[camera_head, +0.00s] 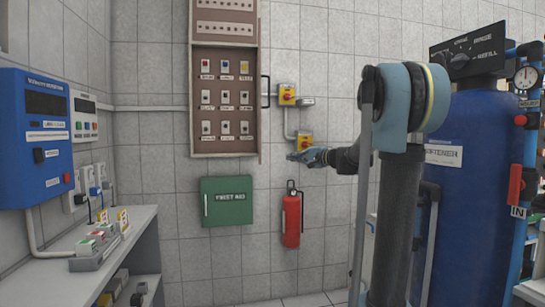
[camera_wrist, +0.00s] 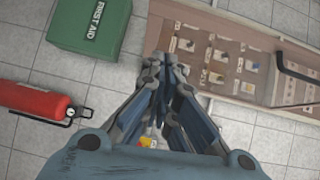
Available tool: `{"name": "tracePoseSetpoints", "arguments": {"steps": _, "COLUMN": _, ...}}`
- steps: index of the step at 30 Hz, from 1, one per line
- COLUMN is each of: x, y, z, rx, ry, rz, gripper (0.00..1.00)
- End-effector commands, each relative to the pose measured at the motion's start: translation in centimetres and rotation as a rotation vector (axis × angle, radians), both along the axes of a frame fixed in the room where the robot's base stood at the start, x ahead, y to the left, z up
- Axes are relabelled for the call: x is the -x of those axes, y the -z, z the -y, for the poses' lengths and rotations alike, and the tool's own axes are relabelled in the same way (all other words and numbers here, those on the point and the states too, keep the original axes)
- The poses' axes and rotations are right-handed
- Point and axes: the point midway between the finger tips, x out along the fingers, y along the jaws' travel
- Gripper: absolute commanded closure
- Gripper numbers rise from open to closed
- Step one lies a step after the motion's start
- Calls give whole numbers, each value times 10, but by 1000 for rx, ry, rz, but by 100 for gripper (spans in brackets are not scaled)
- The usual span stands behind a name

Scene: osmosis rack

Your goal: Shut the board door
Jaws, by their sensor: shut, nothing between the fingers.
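The brown board (camera_head: 224,50) hangs on the tiled wall, its lower part showing rows of switches and buttons. Its door (camera_head: 260,130) stands open, seen nearly edge-on as a thin strip along the right side, with a dark bar handle (camera_head: 266,92) on it. In the wrist view the board (camera_wrist: 195,18) lies at the upper right, and the dark handle (camera_wrist: 290,68) shows at the far right. My gripper (camera_head: 293,157) is shut and empty, right of the board's lower right corner. Its closed fingers (camera_wrist: 166,62) appear beside the board's end in the wrist view. Contact with the door cannot be told.
A green first aid box (camera_head: 227,201) and a red extinguisher (camera_head: 291,218) hang below. A blue tank (camera_head: 470,200) stands right. A shelf (camera_head: 120,250) and blue unit (camera_head: 35,140) are left.

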Motion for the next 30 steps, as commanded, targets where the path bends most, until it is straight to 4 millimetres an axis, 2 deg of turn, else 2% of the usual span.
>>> {"name": "tracePoseSetpoints", "arguments": {"steps": 3, "x": -15, "y": -9, "z": 3, "rx": -46, "ry": 13, "rz": 3, "gripper": 100}}
{"name": "tracePoseSetpoints", "arguments": {"steps": 8, "x": -24, "y": -12, "z": -1, "rx": -62, "ry": 17, "rz": 3, "gripper": 100}}
{"name": "tracePoseSetpoints", "arguments": {"steps": 25, "x": -80, "y": -11, "z": -76, "rx": -60, "ry": 14, "rz": 3, "gripper": 100}}
{"name": "tracePoseSetpoints", "arguments": {"steps": 30, "x": -77, "y": -11, "z": -99, "rx": -60, "ry": 13, "rz": 3, "gripper": 100}}
